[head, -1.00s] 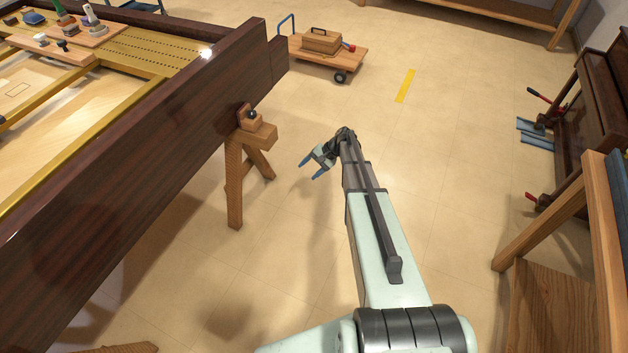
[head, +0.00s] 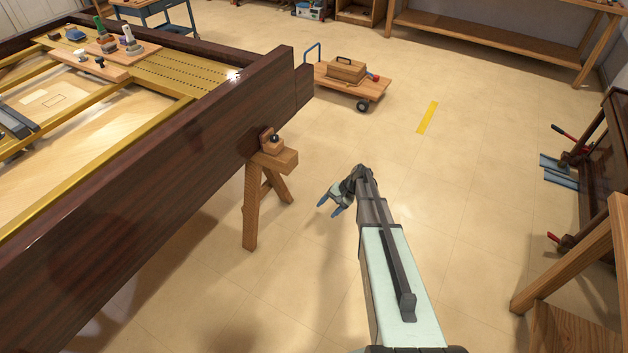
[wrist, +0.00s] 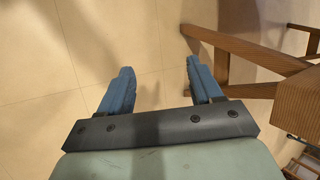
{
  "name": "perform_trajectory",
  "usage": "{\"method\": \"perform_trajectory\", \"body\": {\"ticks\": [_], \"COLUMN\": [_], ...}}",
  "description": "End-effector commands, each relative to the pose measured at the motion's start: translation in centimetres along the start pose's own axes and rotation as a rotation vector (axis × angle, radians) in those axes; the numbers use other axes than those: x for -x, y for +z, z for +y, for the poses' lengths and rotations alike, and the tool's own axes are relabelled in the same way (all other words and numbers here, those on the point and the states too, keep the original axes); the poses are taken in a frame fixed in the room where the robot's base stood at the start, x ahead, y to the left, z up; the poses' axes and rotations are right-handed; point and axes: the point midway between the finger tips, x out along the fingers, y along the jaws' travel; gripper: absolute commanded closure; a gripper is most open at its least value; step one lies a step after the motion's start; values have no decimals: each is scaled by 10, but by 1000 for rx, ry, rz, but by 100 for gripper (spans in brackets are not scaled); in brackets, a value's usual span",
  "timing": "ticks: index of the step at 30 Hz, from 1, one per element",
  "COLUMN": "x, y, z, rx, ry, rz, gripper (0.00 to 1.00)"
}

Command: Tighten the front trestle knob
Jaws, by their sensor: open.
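The front trestle (head: 262,190) is a wooden stand beside the end of the dark piano case (head: 170,160). A small dark knob (head: 274,138) sits on a wooden block at its top, close against the case. My gripper (head: 329,207) is open and empty, to the right of the trestle and lower in the head view, apart from it. In the wrist view my gripper (wrist: 158,80) shows two blue fingers spread over bare floor. Wooden trestle legs (wrist: 245,60) show at the right there. The knob cannot be made out in the wrist view.
Tools and small blocks (head: 103,45) lie on the piano's gold frame. A low cart (head: 345,82) with a wooden box stands behind the trestle. A wooden bench (head: 580,255) and a dark upright piano (head: 600,150) are at the right. Floor around my gripper is clear.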

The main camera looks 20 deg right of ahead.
Motion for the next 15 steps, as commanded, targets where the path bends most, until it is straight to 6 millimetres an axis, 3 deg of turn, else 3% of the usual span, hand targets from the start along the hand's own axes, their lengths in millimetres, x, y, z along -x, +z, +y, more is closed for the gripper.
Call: {"method": "perform_trajectory", "body": {"ticks": [5,15], "x": [15,76], "y": [-2,-22], "z": [-63,-216], "rx": [83,268], "ry": [-2,-14], "rz": [21,106], "gripper": [36,36]}}
